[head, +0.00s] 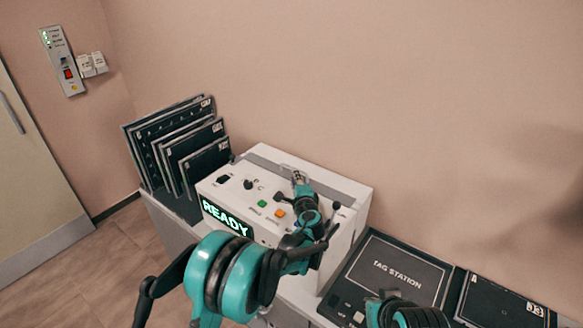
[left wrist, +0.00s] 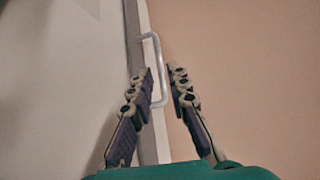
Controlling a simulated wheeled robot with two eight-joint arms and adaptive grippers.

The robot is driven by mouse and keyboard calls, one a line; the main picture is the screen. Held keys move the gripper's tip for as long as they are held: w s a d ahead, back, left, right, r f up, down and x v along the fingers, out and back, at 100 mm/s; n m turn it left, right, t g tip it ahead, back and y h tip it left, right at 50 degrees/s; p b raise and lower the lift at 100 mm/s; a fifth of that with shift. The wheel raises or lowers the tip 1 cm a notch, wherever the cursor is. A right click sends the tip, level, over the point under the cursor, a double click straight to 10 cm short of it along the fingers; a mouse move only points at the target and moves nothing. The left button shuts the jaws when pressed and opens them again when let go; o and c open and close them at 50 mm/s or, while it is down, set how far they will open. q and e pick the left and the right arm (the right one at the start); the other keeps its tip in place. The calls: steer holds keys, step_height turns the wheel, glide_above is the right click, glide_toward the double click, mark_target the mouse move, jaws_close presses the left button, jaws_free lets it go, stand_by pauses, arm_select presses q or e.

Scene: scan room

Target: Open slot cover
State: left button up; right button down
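A white box-shaped machine (head: 340,190) with a green READY display (head: 227,217) stands against the wall in the head view. A grey strip (head: 265,160) runs along its top rear. My left gripper (head: 302,178) reaches over the machine's top, close to the strip. In the left wrist view its two fingers (left wrist: 160,70) are apart. A pale U-shaped handle (left wrist: 157,45) beside a grey strip (left wrist: 131,40) shows between and beyond the fingertips. I cannot tell whether the fingers touch it. The slot cover cannot be told apart clearly.
Several dark plates (head: 175,150) stand upright in a rack left of the machine. A dark TAG STATION panel (head: 395,270) and another dark plate (head: 505,300) lie to the right. The wall rises close behind the machine.

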mark_target(292, 168)
arm_select(q)
steer(key=b+x, duration=0.1)
steer(key=x, duration=0.6)
steer(key=shift+w+d+f+b, duration=0.15)
steer(key=shift+f+b, duration=0.1)
steer(key=shift+b, duration=0.15)
steer(key=shift+w, duration=0.4)
jaws_close()
